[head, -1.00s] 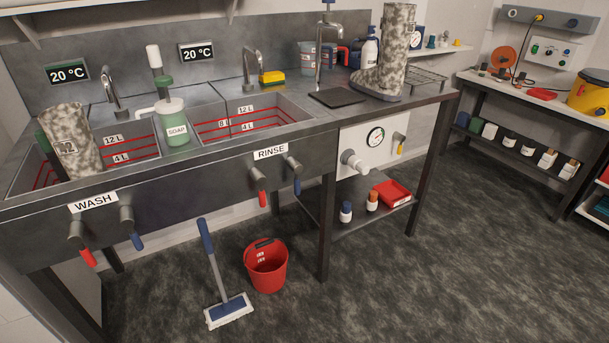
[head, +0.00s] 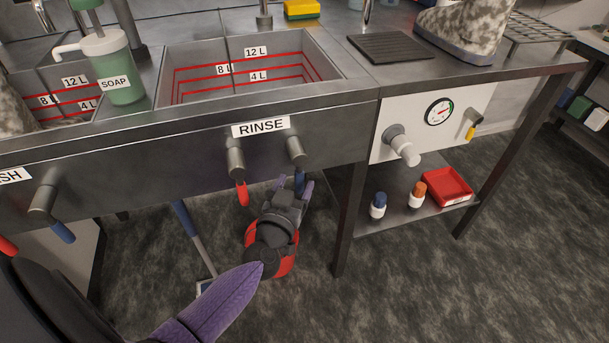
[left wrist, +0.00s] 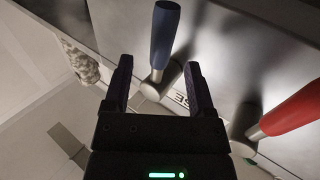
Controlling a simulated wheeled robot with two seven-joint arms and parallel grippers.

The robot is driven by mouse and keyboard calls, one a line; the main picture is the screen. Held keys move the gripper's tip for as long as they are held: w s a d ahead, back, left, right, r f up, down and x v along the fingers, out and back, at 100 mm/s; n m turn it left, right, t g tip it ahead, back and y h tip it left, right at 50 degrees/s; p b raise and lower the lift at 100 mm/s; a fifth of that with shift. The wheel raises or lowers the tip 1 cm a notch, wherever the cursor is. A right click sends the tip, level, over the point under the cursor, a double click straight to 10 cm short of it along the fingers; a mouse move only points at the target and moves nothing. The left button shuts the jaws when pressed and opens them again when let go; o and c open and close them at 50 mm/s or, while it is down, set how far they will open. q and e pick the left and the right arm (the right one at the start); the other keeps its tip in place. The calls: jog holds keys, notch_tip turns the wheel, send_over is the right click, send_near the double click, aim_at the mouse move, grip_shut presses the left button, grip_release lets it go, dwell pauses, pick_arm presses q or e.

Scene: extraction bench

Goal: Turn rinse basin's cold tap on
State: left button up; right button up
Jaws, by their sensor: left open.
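The rinse basin (head: 215,92) is in the upper middle of the head view, with a RINSE label on its front. Below the label are a grey tap with a red lever (head: 242,193) and, to its right, the cold tap (head: 296,150) with a blue lever (head: 299,182) hanging down. My left gripper (head: 294,187) is open just below the cold tap and partly hides its lever. In the left wrist view the blue lever (left wrist: 165,35) and its grey mount lie between my open fingers (left wrist: 158,65); contact cannot be told. My right gripper is not in view.
The red hot lever (left wrist: 290,112) is close beside my gripper in the left wrist view. A white panel with a gauge (head: 438,111) is to the right.

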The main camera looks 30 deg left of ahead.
aim_at(298, 180)
pick_arm(q)
jog(key=shift+b+x, duration=0.35)
jog(key=shift+x, duration=1.3)
grip_shut()
